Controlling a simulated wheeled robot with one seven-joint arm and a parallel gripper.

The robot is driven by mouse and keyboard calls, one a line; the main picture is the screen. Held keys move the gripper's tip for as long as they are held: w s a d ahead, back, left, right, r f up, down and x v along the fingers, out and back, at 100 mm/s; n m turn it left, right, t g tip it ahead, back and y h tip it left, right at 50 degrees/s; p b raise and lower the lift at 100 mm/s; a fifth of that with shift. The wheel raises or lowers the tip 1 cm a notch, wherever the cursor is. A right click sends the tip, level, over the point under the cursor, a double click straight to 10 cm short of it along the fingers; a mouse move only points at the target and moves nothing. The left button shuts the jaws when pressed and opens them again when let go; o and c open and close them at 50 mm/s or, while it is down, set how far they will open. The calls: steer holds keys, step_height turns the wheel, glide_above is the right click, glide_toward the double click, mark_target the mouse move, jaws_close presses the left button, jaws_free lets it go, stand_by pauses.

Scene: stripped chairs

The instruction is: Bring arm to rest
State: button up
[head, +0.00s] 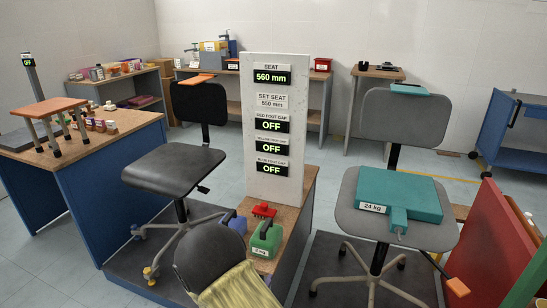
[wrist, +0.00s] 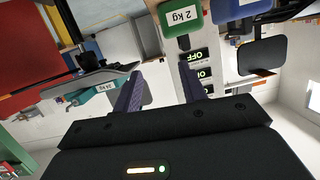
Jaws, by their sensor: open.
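My gripper (wrist: 160,84) shows in the wrist view with its two purple fingers apart and nothing between them. The wrist picture is upside down. A green weight (wrist: 172,28) marked 2 kg and the sign panel appear beyond the fingers. There the green weight (head: 266,238) stands on the wooden base of the white sign panel (head: 276,70). The panel reads seat 560 mm, set seat 550 mm, and OFF on three gap displays.
A black chair (head: 175,170) stands left of the panel. A grey chair (head: 405,118) at right bears a teal 24 kg weight (head: 425,200). A blue-sided bench (head: 110,180) is at left, a red panel (head: 490,240) at right.

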steer(key=s+d+r+n+g+y, duration=0.1)
steer(key=s+d+r+g+y, duration=0.1)
steer(key=d+r+g+y, duration=0.35)
steer(key=s+d+r+n+g+h, duration=0.1)
steer(key=s+d+r+n+g, duration=0.35)
steer(key=s+d, duration=1.1)
step_height(320, 180, up, 34)
steer(key=s+a+m+g+p, duration=0.1)
steer(key=p, duration=3.2)
steer(key=shift+s+a+r+g, duration=0.2)
steer(key=shift+s+g, duration=0.05)
steer(key=shift+g, duration=0.15)
